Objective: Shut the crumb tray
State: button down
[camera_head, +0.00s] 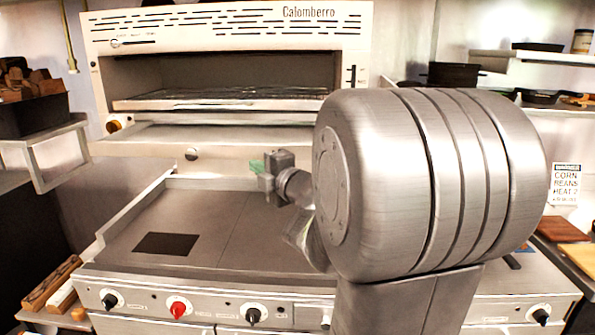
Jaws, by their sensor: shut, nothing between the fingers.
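The crumb tray (160,134) is the flat pale panel low in the oven, under the rack opening. Its top surface shows, and it appears to stick out towards me. A round knob (191,154) sits on its front face. My gripper (258,167), with green fingertips, is shut and empty. It is right of the knob, in front of the tray's front face in the picture; whether it touches cannot be told. My arm hides the right part of the tray.
The oven (225,30) stands behind a flat griddle (190,215) with a dark square opening at its left. Control knobs (178,308) line the griddle's front. A shelf with a dark box (35,115) is at left. Pans (453,74) stand at right.

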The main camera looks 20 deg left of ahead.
aim_at(273, 139)
jog(key=shift+w+a+p, duration=0.2)
jog(key=shift+w+p, duration=0.15)
jog(key=shift+w, duration=1.1)
jog(key=w+a, duration=0.1)
jog(key=w, duration=0.5)
jog(key=w+a+p, duration=0.1)
jog(key=w+a, duration=0.1)
jog(key=w, duration=0.4)
jog(key=w+a, duration=0.1)
jog(key=w, duration=0.5)
jog(key=shift+w+a+p, duration=0.25)
jog(key=shift+w+p, duration=0.1)
jog(key=shift+p, duration=0.05)
